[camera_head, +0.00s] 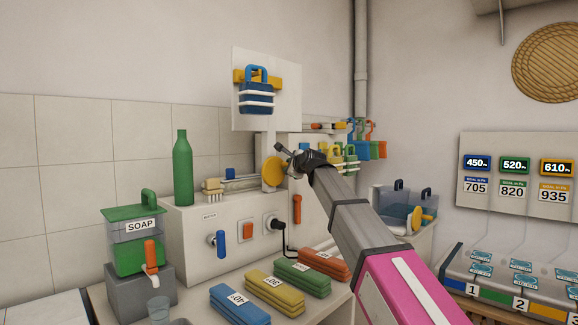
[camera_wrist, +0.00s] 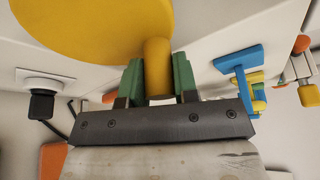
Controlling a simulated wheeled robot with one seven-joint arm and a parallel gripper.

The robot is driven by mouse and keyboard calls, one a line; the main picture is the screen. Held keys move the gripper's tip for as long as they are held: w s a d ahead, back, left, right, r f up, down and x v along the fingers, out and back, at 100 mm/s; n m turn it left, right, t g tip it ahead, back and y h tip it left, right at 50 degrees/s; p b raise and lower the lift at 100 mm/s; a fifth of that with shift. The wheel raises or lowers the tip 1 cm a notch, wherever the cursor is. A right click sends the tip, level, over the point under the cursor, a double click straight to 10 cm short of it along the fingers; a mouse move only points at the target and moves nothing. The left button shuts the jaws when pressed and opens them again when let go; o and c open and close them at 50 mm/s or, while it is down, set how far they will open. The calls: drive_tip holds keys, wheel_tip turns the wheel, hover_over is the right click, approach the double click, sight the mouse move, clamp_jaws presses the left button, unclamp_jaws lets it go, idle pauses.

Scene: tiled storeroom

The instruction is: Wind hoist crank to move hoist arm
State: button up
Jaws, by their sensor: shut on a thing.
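The crank is a yellow disc (camera_head: 275,171) on the upper front of a white cabinet, at the foot of a white post. In the wrist view the disc (camera_wrist: 85,28) fills the upper left, with a yellow peg (camera_wrist: 158,65) standing out from it. My gripper (camera_wrist: 158,80) is shut on this peg, one green finger pad on each side. In the head view my gripper (camera_head: 291,160) is just right of the disc and hides part of it. Above, a blue basket (camera_head: 256,97) hangs by a yellow bar before a white panel (camera_head: 283,85). I cannot tell which part is the hoist arm.
A white cabinet (camera_head: 190,230) carries levers and a plugged black cable. A green bottle (camera_head: 182,170) stands on it at left. A soap dispenser (camera_head: 138,245) is further left. Several coloured packs (camera_head: 240,305) lie in front. Small baskets (camera_head: 345,160) hang behind my arm.

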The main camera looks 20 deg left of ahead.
drive_tip(key=shift+f+m+g, duration=0.5)
drive_tip(key=shift+m, duration=0.2)
drive_tip(key=shift+s, duration=0.1)
drive_tip(key=o, duration=0.9)
drive_tip(key=shift+r, duration=0.1)
drive_tip(key=shift+d, duration=0.15)
drive_tip(key=v, duration=1)
drive_tip(key=shift+s+d, duration=0.15)
drive_tip(key=shift+s, duration=0.1)
